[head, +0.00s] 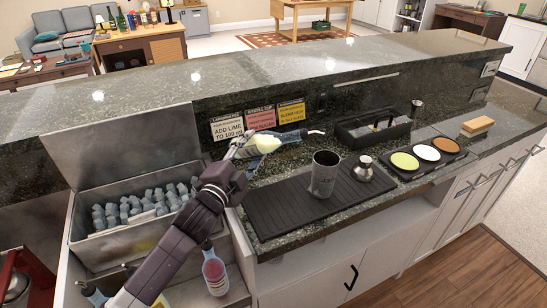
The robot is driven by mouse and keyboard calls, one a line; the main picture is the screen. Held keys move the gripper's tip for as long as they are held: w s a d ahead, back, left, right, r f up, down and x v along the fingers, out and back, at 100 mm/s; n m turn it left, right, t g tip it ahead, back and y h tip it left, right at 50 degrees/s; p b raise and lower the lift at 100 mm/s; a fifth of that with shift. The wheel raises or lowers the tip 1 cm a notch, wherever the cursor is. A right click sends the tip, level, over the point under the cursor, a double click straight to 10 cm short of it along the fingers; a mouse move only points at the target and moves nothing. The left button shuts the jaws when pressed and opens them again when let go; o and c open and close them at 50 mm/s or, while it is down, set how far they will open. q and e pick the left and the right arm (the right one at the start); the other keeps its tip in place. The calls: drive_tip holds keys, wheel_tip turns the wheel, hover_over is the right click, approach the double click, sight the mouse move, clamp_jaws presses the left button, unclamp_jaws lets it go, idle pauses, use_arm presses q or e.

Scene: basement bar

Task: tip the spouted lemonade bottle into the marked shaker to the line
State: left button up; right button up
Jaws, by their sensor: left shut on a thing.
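My left gripper (246,149) is shut on the spouted lemonade bottle (267,143), a clear bottle with a pale yellow-green part. The bottle lies nearly level above the counter. Its spout points right, and the tip sits above and behind the steel shaker (323,177). No stream of liquid can be made out. The shaker stands upright and open on the black ribbed mat (290,213), with dark marks on its side. The inside level is not visible. A card reading "ADD LIME TO 100" (228,127) stands behind the gripper. My right gripper is out of view.
A steel cap-like piece (363,168) stands right of the shaker. A black caddy (374,131) and a tray of coloured rimmer dishes (427,152) lie farther right. An open ice bin (133,207) is at left. A red-filled bottle (215,273) stands below my arm.

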use_arm(q)
drive_tip(key=shift+s+r, duration=0.15)
drive_tip(key=shift+r, duration=0.2)
drive_tip(key=shift+p, duration=0.3)
drive_tip(key=shift+w+a+f+m, duration=0.3)
drive_tip(key=shift+a+f+m, duration=0.2)
drive_tip(key=shift+m, duration=0.4)
drive_tip(key=shift+m, duration=0.3)
drive_tip(key=shift+w+a+r+m+p, duration=0.15)
drive_tip(key=shift+r+m+p, duration=0.35)
drive_tip(key=shift+r+p, duration=0.75)
drive_tip(key=shift+f+p, duration=0.1)
drive_tip(key=shift+p, duration=0.25)
drive_tip(key=shift+a+r+m+p, duration=0.1)
drive_tip(key=shift+r+m+p, duration=0.65)
drive_tip(key=shift+p, duration=0.5)
